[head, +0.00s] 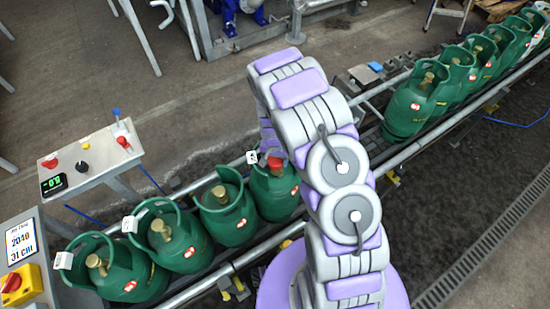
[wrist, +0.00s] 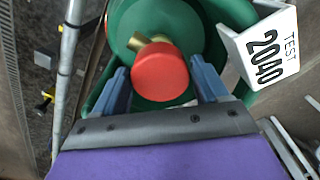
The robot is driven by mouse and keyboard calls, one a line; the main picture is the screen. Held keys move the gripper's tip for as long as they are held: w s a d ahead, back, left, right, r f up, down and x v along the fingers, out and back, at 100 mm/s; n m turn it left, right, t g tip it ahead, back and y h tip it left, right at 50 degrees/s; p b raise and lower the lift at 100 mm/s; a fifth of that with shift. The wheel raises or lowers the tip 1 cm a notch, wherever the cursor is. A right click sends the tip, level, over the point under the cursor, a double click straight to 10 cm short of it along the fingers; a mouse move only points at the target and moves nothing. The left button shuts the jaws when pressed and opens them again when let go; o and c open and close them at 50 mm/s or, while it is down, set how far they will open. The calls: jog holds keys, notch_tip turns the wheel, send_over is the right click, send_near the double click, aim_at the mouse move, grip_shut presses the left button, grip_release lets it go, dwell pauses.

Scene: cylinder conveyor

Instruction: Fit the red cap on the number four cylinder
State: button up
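The red cap (head: 275,162) shows at the top of a green cylinder (head: 272,195), the rightmost of the near row and beside my arm. In the wrist view the cap (wrist: 160,72) sits in front of a brass valve (wrist: 140,42) inside the cylinder's green collar (wrist: 115,25). It appears to be at the valve; whether it is fully seated cannot be told. My gripper (wrist: 161,88) has its two blue-grey fingers on either side of the cap, with small gaps showing. In the head view my arm hides the gripper's fingers.
Other green cylinders (head: 228,215) with bare brass valves stand to the left on the conveyor rail (head: 200,290). More cylinders (head: 415,105) stand at upper right. A white tag (wrist: 262,48) reading 2040 is beside the collar. A control panel (head: 105,150) stands at left.

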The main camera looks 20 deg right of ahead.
aim_at(275, 160)
jog(key=o, duration=0.3)
jog(key=shift+o, duration=0.2)
notch_tip(275, 160, up, 17)
jog(key=p, duration=0.2)
jog(key=shift+r, duration=0.15)
jog(key=shift+a, duration=0.1)
dwell(0.5)
jog(key=s+r+n, duration=0.2)
jog(key=s+r, duration=1.3)
jog(key=s+r+n+g, duration=0.1)
jog(key=s+r+n, duration=0.1)
jog(key=s, duration=0.7)
jog(key=s+r+n, duration=0.1)
jog(key=s+r, duration=0.2)
jog(key=s, duration=0.7)
jog(key=shift+r+n+g, duration=0.3)
jog(key=shift+n+g, duration=0.1)
